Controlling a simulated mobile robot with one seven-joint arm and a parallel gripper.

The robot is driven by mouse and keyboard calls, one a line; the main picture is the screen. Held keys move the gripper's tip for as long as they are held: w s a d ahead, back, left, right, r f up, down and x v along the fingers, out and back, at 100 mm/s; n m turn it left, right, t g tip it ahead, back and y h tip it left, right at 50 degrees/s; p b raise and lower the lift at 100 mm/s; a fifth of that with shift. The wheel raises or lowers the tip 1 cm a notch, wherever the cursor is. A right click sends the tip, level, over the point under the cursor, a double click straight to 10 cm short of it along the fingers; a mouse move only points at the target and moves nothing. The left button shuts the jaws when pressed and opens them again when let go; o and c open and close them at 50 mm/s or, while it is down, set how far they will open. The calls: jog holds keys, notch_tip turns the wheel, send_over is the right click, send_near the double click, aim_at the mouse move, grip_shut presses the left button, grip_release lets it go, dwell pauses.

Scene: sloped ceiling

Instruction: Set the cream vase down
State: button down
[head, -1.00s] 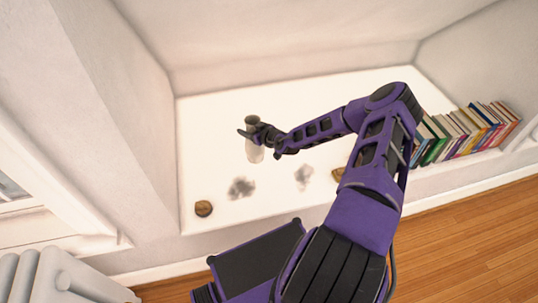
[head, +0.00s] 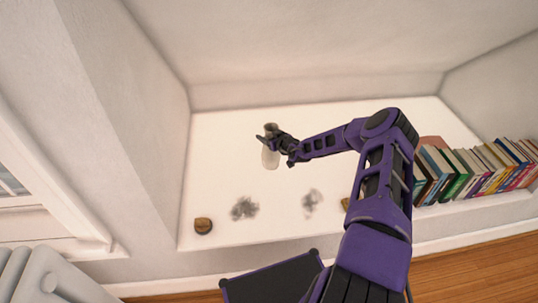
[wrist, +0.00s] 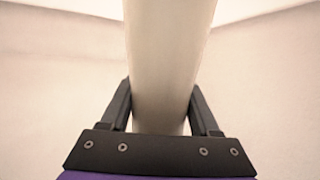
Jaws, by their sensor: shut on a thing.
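The cream vase (head: 270,158) is in my gripper (head: 268,140), over the white ledge (head: 300,226) in the head view. My gripper is shut on its narrow upper part, and the vase looks about upright. Its wider pale body shows below the fingers. In the wrist view the vase (wrist: 165,60) stands between the two fingers (wrist: 160,105), which press on its sides. I cannot tell whether its base touches the ledge.
A small brown object (head: 203,226) lies at the ledge's front left. Another is partly hidden behind my arm. Books (head: 480,168) stand at the right. Much of the ledge is bare.

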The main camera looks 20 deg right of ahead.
notch_tip(320, 180, down, 6)
jog(key=shift+r+b, duration=0.1)
jog(key=shift+b, duration=0.55)
jog(key=shift+c, duration=0.6)
grip_release()
jog(key=shift+f, duration=0.2)
jog(key=shift+r, duration=0.15)
jog(key=shift+s+d+r, duration=0.1)
jog(key=shift+s+r, duration=0.1)
jog(key=p+v, duration=0.3)
jog(key=v, duration=0.8)
jog(key=shift+s, duration=0.25)
